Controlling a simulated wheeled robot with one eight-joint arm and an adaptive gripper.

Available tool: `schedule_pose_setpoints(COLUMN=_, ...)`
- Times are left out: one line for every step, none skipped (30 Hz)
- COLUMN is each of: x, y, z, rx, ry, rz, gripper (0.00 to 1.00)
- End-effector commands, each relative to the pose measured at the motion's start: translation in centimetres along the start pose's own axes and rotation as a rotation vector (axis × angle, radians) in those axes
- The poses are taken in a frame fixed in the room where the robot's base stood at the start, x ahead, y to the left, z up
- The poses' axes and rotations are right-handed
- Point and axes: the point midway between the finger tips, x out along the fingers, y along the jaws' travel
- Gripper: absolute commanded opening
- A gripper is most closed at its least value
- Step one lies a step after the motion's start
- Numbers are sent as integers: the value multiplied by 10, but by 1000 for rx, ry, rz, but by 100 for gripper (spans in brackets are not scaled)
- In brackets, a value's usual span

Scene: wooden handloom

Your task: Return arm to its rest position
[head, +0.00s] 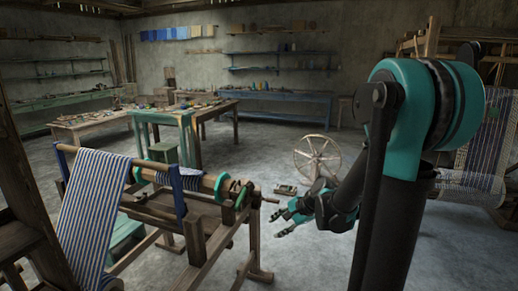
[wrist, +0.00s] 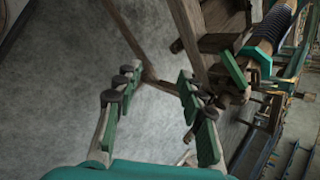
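My gripper (head: 284,222) is in the head view, right of the wooden handloom (head: 212,232), with its fingers pointing left toward it. My arm rises at the right of the head view and bends down to the gripper. The loom's roller end with a teal disc (head: 229,189) is close to the gripper, with a visible gap. The loom's wooden frame (wrist: 215,42) also shows beyond the right finger in the wrist view.
Blue-striped cloth (head: 94,207) hangs over the loom's left side. A wooden spinning wheel (head: 317,157) stands behind the gripper. A second loom with woven cloth (head: 488,145) is at the right, behind my arm. Worktables (head: 178,119) stand farther back. Grey floor (head: 270,160) is open between them.

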Motion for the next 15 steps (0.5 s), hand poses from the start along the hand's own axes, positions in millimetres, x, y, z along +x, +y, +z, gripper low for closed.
schedule_pose_setpoints(x=-9, y=18, z=3, rx=-94, ry=38, rz=29, gripper=40)
schedule_pose_setpoints(x=-14, y=29, z=3, rx=-158, ry=62, rz=49, gripper=40)
schedule_pose_setpoints(x=-21, y=43, z=3, rx=-243, ry=93, rz=78, gripper=40)
schedule_pose_setpoints(x=-26, y=54, z=2, rx=-307, ry=115, rz=101, gripper=40)
schedule_pose_setpoints(x=-31, y=65, z=2, rx=-369, ry=136, rz=126, gripper=40)
schedule_pose_setpoints(x=-38, y=80, z=1, rx=-454, ry=161, rz=160, gripper=40)
schedule_pose_setpoints(x=-43, y=91, z=1, rx=-517, ry=179, rz=187, gripper=40)
schedule_pose_setpoints(x=-48, y=102, z=0, rx=-580, ry=196, rz=215, gripper=40)
schedule_pose_setpoints(x=-54, y=116, z=-2, rx=-662, ry=217, rz=255, gripper=40)
schedule_pose_setpoints(x=-59, y=126, z=-3, rx=-720, ry=230, rz=284, gripper=40)
schedule_pose_setpoints(x=-64, y=136, z=-4, rx=-776, ry=242, rz=313, gripper=40)
schedule_pose_setpoints(x=-69, y=148, z=-6, rx=-846, ry=255, rz=350, gripper=40)
schedule_pose_setpoints(x=-73, y=156, z=-7, rx=-894, ry=263, rz=376, gripper=40)
schedule_pose_setpoints(x=-76, y=164, z=-8, rx=-938, ry=270, rz=401, gripper=40)
schedule_pose_setpoints(x=-80, y=173, z=-10, rx=-990, ry=277, rz=432, gripper=40)
